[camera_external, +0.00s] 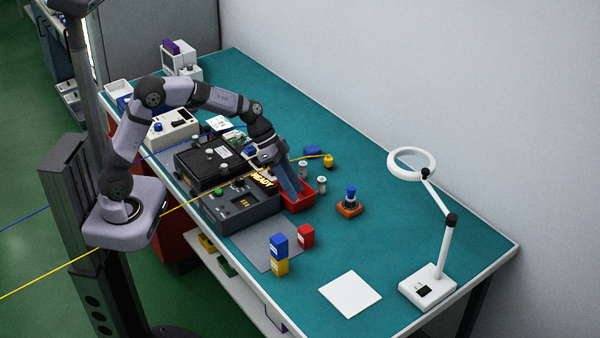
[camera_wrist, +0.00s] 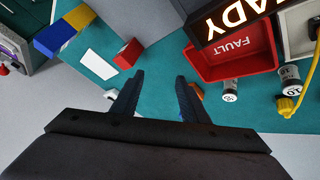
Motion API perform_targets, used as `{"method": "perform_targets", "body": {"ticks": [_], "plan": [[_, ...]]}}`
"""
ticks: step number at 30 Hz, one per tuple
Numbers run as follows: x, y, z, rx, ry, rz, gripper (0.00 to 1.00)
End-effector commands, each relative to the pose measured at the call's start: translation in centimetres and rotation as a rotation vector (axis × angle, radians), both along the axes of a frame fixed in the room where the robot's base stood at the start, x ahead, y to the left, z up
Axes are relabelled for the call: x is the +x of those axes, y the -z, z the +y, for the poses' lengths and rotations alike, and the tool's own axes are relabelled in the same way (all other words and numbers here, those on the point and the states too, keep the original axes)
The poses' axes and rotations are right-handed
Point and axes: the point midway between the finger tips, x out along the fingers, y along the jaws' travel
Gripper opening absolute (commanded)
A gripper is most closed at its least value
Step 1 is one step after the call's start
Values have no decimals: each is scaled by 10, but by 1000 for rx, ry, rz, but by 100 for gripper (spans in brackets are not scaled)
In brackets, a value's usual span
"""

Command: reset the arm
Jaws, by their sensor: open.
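My gripper (camera_external: 289,180) hangs from my bent arm over the teal bench, beside a lit READY display and close to a red bin. In the wrist view my gripper (camera_wrist: 157,95) shows two dark fingers spread apart with nothing between them. The red bin (camera_wrist: 226,67) bears the word FAULT and lies to the right of the fingers. In the external view the fingers cover part of this red bin (camera_external: 299,205).
A blue block (camera_external: 278,242) sits on a yellow one (camera_external: 280,267), beside a red block (camera_external: 306,236). Dark test units (camera_external: 238,208) stand left of my gripper. Small cylinders (camera_external: 321,185), an orange-based blue knob (camera_external: 350,203) and a ring lamp (camera_external: 428,286) stand right. The front right has free room.

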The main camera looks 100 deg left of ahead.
Motion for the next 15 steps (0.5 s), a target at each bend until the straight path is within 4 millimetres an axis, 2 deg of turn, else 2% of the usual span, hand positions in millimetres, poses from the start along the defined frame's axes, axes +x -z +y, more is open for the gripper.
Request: {"method": "perform_targets", "body": {"ticks": [1, 3, 5, 6, 10, 13, 15], "plan": [[-17, -5, -36, 1, 27, 67, 41], [-46, -2, -75, 15, 43, 162, 41], [-75, 0, -104, 40, 54, 239, 41], [-97, 1, -121, 62, 59, 289, 41], [-162, 5, -156, 155, 68, 406, 41], [-201, 10, -167, 225, 66, 455, 41], [-223, 21, -167, 255, 54, 483, 41]]}}
